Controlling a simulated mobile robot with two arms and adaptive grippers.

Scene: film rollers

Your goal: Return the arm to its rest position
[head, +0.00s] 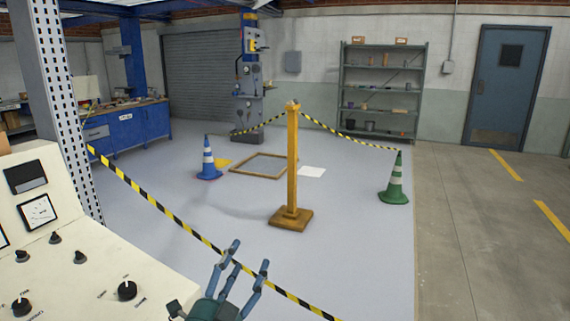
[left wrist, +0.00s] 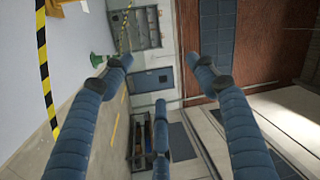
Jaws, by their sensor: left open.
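My left gripper (head: 242,278) shows at the bottom middle of the head view, with its blue-grey fingers spread open and nothing between them. It is in front of the black-and-yellow tape and close to it in the picture; I cannot tell whether they touch. In the left wrist view the open fingers (left wrist: 155,75) point into empty space, with the room seen sideways behind them. My right gripper is in neither view.
A cream control panel (head: 90,262) with knobs and gauges stands close on the left. Black-and-yellow tape (head: 170,213) runs across in front. A yellow post (head: 292,165), a blue cone (head: 208,165) and a green cone (head: 395,185) stand beyond. The floor at right is clear.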

